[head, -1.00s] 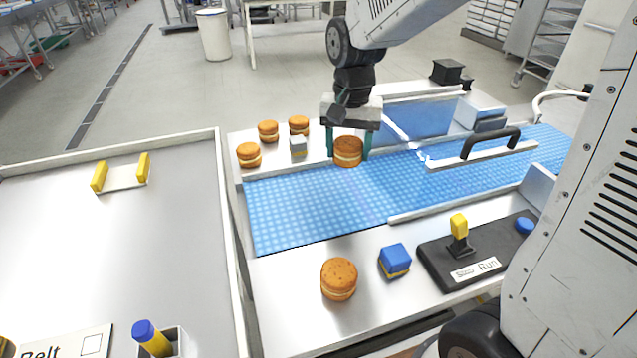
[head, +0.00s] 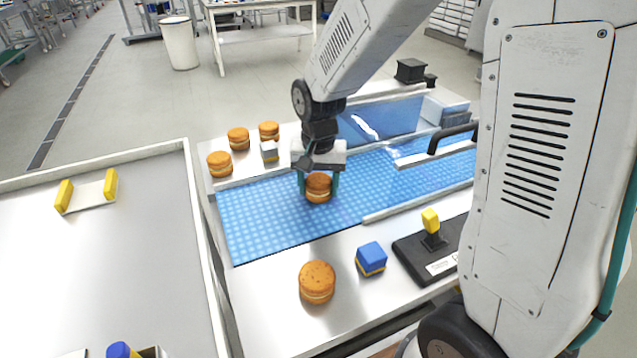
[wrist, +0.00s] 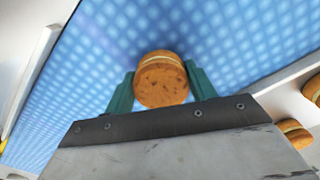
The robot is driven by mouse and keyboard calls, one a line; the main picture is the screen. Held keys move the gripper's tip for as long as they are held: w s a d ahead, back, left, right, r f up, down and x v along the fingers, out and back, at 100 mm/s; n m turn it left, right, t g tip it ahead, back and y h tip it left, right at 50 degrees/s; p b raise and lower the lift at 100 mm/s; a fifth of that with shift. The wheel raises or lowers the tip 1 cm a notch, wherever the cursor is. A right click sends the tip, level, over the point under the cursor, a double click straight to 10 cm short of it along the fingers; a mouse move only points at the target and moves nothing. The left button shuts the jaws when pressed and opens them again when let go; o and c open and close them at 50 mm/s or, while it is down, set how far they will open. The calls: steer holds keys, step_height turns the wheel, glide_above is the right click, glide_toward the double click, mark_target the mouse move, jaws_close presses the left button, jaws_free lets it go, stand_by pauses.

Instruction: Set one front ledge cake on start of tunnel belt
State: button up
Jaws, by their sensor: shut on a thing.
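My gripper (head: 318,186) is shut on a round brown sandwich cake (head: 318,193), with a green finger at each side. In the head view the cake appears over the blue belt (head: 260,215). I cannot tell whether it touches the belt. The wrist view shows the held cake (wrist: 161,80) between the green fingers, with belt behind it. Another cake (head: 317,283) sits on the steel front ledge (head: 270,310). Several more cakes, such as one (head: 220,164) at the left, stand on the back ledge (head: 240,178).
A blue-topped cube (head: 371,258) and a black control box with a yellow lever (head: 431,220) stand on the front ledge. A black handle (head: 452,138) and clear cover stand over the belt at right. The belt's left part is clear.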

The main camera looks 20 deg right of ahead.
mark_target(318, 180)
steer(key=o, duration=0.7)
step_height(318, 180, up, 11)
steer(key=shift+s+d+r+n+t, duration=0.2)
steer(key=shift+s+d+r+n, duration=0.55)
steer(key=shift+s, duration=3.2)
steer(key=shift+s+d+r+n+t, duration=0.25)
steer(key=shift+s+r+n, duration=0.75)
steer(key=shift+s, duration=3)
steer(key=shift+s+d+r+n+t, duration=0.15)
steer(key=shift+s+d+r+n, duration=0.7)
steer(key=shift+s, duration=3.1)
steer(key=shift+a+f, duration=0.1)
steer(key=shift+a, duration=0.15)
